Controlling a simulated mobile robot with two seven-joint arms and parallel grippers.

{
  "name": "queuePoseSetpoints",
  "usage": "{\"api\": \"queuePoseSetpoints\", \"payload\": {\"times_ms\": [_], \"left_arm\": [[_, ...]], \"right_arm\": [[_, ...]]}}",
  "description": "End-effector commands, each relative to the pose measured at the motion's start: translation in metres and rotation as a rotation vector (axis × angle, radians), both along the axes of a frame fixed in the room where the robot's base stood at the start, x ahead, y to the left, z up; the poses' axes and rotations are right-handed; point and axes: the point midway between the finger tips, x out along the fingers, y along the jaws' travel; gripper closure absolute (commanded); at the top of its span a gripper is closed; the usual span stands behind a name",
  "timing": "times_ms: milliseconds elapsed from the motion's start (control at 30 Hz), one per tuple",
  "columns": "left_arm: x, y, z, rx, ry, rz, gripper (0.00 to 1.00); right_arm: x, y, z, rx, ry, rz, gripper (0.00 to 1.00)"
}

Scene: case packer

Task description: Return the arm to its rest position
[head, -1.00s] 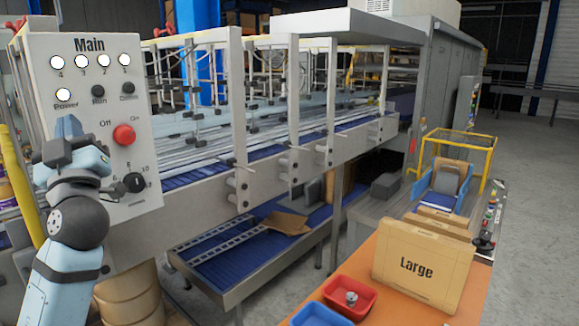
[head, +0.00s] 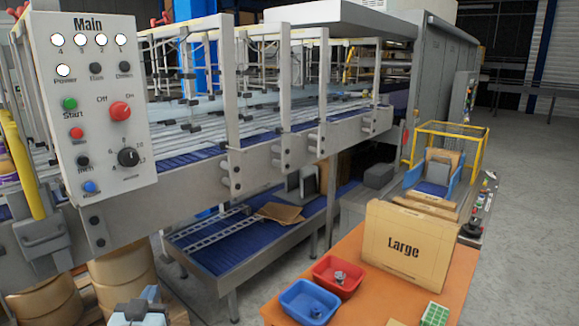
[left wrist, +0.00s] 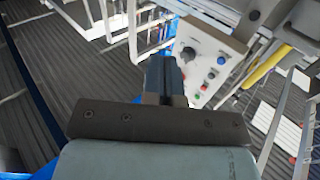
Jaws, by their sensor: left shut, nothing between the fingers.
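My left arm (head: 140,312) shows only as a small light-blue part at the bottom left edge of the head view, low in front of the barrels. In the left wrist view my left gripper (left wrist: 165,76) has its dark fingers together with nothing between them. The control panel marked Main (head: 98,110) shows behind the fingertips, apart from them, and also in the left wrist view (left wrist: 205,62). My right gripper is not in view.
The conveyor machine (head: 255,150) fills the middle. An orange table (head: 350,310) at lower right carries a Large carton (head: 403,245), a red bin (head: 338,277) and a blue bin (head: 309,303). A yellow pipe (head: 22,170) and barrels (head: 122,282) stand at left. Open floor (head: 535,190) lies at right.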

Motion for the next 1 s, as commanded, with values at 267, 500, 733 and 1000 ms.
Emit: {"api": "queuePoseSetpoints", "payload": {"times_ms": [267, 500, 733, 1000], "left_arm": [[-0.097, -0.044, -0.194, -0.006, 0.349, -0.173, 1.0], [-0.19, -0.074, -0.295, -0.042, 0.551, -0.287, 1.0], [-0.249, -0.09, -0.31, -0.066, 0.644, -0.348, 1.0], [-0.251, -0.086, -0.247, -0.042, 0.63, -0.345, 1.0]], "right_arm": [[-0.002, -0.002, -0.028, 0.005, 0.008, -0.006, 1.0], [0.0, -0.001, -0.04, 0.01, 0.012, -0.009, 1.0], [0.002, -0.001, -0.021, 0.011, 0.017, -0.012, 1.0], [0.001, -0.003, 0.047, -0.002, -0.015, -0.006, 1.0]]}}
